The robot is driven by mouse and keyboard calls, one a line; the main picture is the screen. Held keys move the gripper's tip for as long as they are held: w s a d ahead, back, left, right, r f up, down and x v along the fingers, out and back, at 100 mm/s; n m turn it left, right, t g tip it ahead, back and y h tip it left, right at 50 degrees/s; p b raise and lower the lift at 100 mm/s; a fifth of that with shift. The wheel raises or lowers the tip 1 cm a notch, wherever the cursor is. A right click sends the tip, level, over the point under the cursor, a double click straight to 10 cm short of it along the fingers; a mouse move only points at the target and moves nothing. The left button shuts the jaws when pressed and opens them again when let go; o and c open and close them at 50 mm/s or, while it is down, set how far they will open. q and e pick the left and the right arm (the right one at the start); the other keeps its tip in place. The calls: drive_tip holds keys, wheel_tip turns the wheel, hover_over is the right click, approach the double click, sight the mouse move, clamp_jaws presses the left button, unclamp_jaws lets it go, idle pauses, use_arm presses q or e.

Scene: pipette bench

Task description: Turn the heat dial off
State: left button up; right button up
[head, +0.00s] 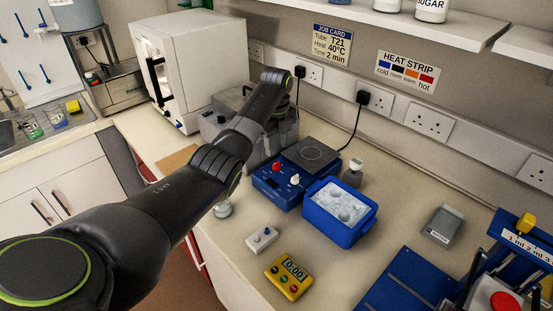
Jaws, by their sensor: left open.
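A blue hotplate stirrer (268,186) with a dark square top plate (311,154) stands mid-bench. Its front face carries a red knob (276,167) and a white knob (295,180). I cannot read their markings or tell which one is the heat dial. My left arm reaches in from the left and bends down behind and left of the hotplate. My left gripper (272,153) is there, open, its fingers partly hidden by the forearm and hard to make out. It looks apart from both knobs. My right gripper is not in view.
A blue ice box (335,229) stands right in front of the hotplate. A yellow timer (288,276), a small white switch box (262,238) and a grey case (443,223) lie nearer. A white cabinet (190,55) stands behind left. A black cable runs to the wall socket.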

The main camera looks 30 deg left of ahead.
sight(276, 163)
use_arm(q)
wheel_tip(276, 163, down, 6)
drive_tip(key=shift+f+p, duration=0.1)
drive_tip(key=shift+p, duration=0.2)
drive_tip(key=shift+c, duration=0.2)
clamp_jaws()
